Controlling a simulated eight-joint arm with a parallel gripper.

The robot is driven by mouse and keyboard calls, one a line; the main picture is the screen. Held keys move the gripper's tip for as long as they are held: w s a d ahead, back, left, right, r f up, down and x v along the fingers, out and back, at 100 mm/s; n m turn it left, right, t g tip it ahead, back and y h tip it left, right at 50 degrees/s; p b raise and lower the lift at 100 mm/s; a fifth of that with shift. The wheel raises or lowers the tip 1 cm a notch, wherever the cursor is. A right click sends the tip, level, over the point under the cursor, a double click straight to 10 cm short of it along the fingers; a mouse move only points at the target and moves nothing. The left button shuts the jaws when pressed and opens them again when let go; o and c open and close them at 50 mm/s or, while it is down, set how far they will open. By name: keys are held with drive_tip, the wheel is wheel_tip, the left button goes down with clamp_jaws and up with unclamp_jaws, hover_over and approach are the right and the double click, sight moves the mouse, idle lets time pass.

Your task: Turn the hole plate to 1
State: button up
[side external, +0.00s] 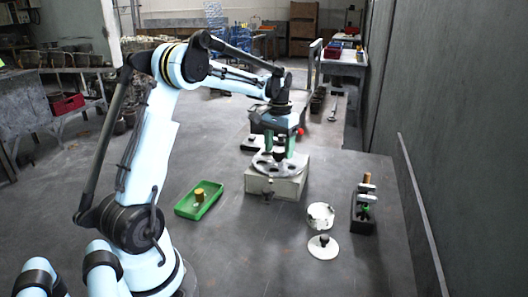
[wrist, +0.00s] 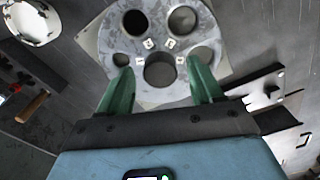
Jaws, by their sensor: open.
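The hole plate (side external: 262,168) is a grey round disc with several holes of differing size, lying on a pale block (side external: 275,186). In the wrist view the hole plate (wrist: 117,42) shows small white number tags near its centre, too small to read surely. My gripper (side external: 284,152) points down just over the plate. In the wrist view my gripper (wrist: 160,66) has its two green fingers spread apart, on either side of the large hole nearest me. Nothing is between them. I cannot tell whether the fingertips touch the plate.
A green tray (side external: 184,211) holding a brass-coloured cylinder (side external: 199,195) sits left of the block. A white pot (side external: 320,214), a white disc-like piece (side external: 323,248) and a black rack (side external: 361,222) with handled tools stand to the right. A wall bounds the right side. The front table is clear.

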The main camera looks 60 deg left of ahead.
clamp_jaws()
idle(0.4)
drive_tip(key=shift+m, duration=0.4)
drive_tip(key=m, duration=1.1)
idle(0.6)
unclamp_jaws()
drive_tip(key=shift+r, duration=0.15)
